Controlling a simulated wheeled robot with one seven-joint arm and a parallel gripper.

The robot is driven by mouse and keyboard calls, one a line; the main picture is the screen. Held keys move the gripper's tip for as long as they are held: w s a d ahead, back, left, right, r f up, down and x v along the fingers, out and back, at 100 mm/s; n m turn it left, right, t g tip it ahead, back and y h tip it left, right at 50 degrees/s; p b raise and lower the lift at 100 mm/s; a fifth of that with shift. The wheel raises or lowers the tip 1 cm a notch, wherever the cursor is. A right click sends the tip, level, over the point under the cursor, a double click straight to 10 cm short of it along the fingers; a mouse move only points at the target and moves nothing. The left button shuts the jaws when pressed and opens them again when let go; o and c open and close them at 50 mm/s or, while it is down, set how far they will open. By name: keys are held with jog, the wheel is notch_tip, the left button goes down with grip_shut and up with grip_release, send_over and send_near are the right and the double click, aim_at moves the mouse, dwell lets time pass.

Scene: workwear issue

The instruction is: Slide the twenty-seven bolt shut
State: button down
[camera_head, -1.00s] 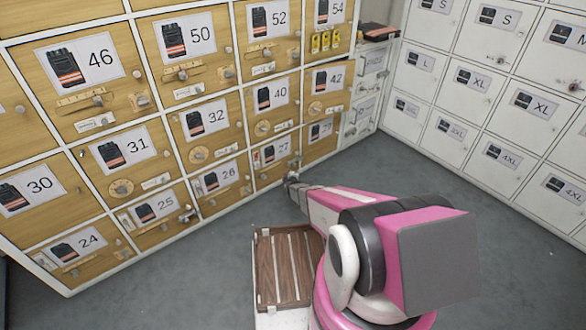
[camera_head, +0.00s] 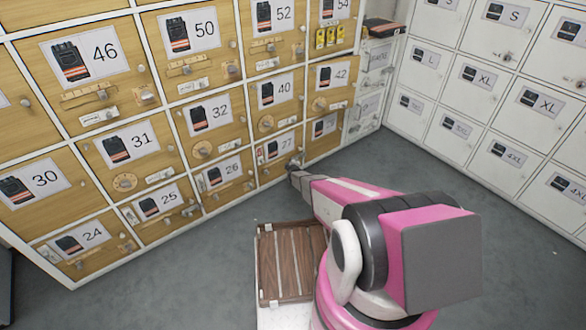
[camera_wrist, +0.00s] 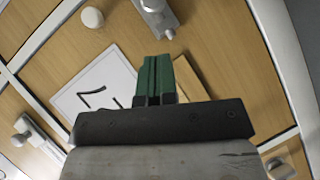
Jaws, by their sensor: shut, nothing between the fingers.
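The door numbered 27 (camera_head: 278,150) is a low wooden locker door near the right end of the wooden bank. My gripper (camera_head: 291,168) is at its lower right part, and the fingers hide much of the hardware there. In the wrist view my green fingers (camera_wrist: 158,65) are shut together with nothing between them, in front of the wood beside the white number card (camera_wrist: 95,92). A grey metal bolt (camera_wrist: 155,15) with a knob shows at the top of that view, apart from the fingertips. I cannot tell from the frames whether it is slid shut.
A round pale knob (camera_wrist: 92,17) is left of the bolt. Doors 26 (camera_head: 225,178), 40 (camera_head: 275,92) and 42 (camera_head: 330,78) surround this door. White lockers (camera_head: 470,100) stand on the right. A brown slatted panel (camera_head: 288,260) is near my base. The grey floor (camera_head: 200,265) is clear.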

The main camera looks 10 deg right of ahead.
jog(key=w+d+f, duration=0.2)
jog(key=shift+w+d, duration=0.2)
jog(key=shift+d, duration=0.15)
jog(key=shift+w+d, duration=0.35)
jog(key=shift+d, duration=0.3)
jog(key=shift+w+d, duration=0.35)
jog(key=shift+d, duration=0.25)
jog(key=shift+r, duration=0.1)
